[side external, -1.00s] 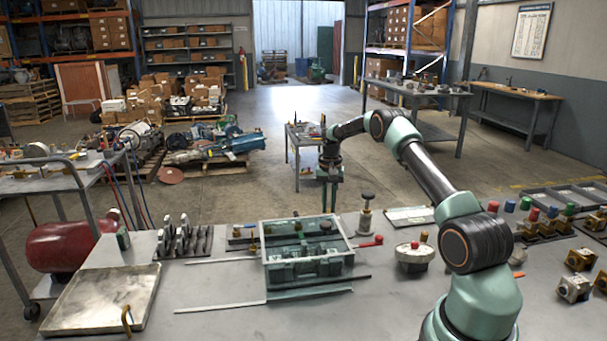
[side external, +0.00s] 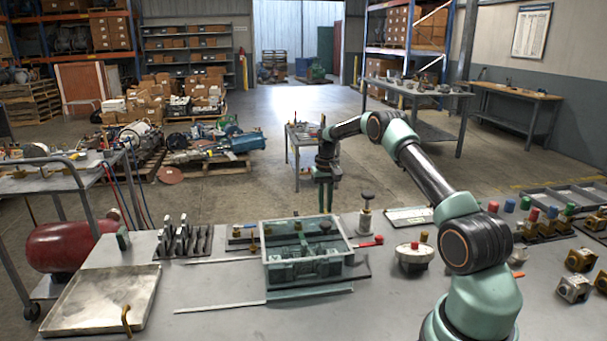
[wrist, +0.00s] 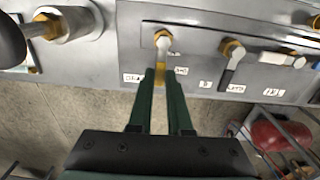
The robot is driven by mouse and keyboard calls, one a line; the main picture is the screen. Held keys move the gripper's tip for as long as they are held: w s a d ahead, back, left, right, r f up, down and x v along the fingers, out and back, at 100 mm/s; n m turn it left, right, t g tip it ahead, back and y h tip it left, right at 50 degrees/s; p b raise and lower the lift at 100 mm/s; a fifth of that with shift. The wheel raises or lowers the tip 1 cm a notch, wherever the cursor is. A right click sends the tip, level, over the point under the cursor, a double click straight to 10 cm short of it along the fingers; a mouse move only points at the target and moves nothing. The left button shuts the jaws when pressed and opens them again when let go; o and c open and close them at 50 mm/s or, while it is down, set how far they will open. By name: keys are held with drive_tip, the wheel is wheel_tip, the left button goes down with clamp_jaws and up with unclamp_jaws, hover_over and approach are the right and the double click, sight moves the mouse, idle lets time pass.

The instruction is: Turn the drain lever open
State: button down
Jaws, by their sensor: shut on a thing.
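In the wrist view a lever (wrist: 162,44) with a pale metal head and a yellow grip stands on a grey panel (wrist: 205,28). It points down toward me, and its yellow grip lies between the fingers of my gripper (wrist: 160,76), which is shut on it. A white label beside the lever is partly covered by my left finger and I cannot read it fully. In the side external view my gripper (side external: 325,208) points straight down just behind the green crate, and its contact with the lever is hidden there.
A green crate (side external: 268,276) stands in front of my gripper. A red-handled part (side external: 372,241) lies right of it.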

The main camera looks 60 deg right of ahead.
sight(325, 211)
drive_tip(key=c, duration=0.8)
unclamp_jaws()
drive_tip(key=shift+c, duration=0.2)
drive_tip(key=shift+r, duration=0.15)
wheel_tip(325, 211, up, 12)
drive_tip(key=s+a+r+n+t, duration=0.1)
drive_tip(key=s+a+r+n, duration=0.1)
drive_tip(key=a+r, duration=0.6)
drive_tip(key=s+a+r+n+t, duration=0.15)
drive_tip(key=a+r, duration=0.25)
drive_tip(key=a, duration=0.8)
drive_tip(key=s+a+f+n+t, duration=0.1)
drive_tip(key=s+a+f+n, duration=0.1)
drive_tip(key=s+a, duration=0.4)
drive_tip(key=s+a+f+n+t, duration=0.2)
drive_tip(key=s+a+n, duration=0.1)
drive_tip(key=s+a, duration=0.4)
drive_tip(key=shift+s+a+f, duration=0.15)
drive_tip(key=shift+a+f, duration=0.1)
drive_tip(key=shift+a, duration=0.2)
